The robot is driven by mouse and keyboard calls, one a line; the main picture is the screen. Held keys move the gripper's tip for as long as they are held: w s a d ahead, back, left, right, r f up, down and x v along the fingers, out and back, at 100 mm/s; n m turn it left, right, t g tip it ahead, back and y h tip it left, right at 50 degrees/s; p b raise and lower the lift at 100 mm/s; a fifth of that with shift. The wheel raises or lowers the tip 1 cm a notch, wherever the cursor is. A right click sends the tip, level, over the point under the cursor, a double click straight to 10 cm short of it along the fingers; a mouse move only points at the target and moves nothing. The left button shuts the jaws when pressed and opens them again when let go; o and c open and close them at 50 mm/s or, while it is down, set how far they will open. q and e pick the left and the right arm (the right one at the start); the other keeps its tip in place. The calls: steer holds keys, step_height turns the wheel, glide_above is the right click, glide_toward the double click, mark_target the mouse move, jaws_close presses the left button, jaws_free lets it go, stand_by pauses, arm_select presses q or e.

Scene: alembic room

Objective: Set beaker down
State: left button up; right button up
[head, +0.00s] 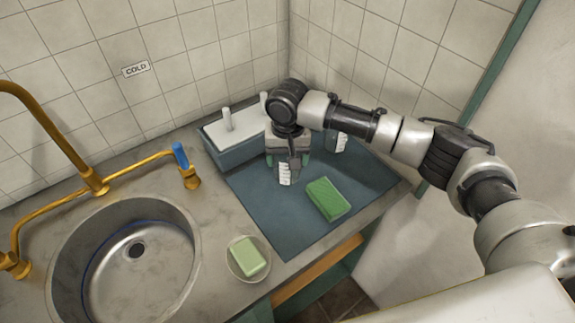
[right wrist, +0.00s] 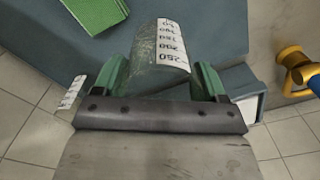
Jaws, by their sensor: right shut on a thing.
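A second clear object with a white marked label (head: 341,143) stands behind, partly hidden by my arm. My left gripper is not in view.
The green sponge (head: 327,199) lies on the mat close to the beaker. A blue-grey box with a white pegged top (head: 235,140) stands at the back left. A soap dish (head: 235,267), round sink (head: 125,265) and brass tap (head: 92,180) are left. The mat's front is clear.

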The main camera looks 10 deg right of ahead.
steer(key=shift+f+p, duration=0.4)
steer(key=shift+f, duration=1.7)
steer(key=o, duration=1.1)
step_height(320, 180, up, 12)
steer(key=shift+r+b, duration=0.1)
steer(key=shift+b, duration=0.55)
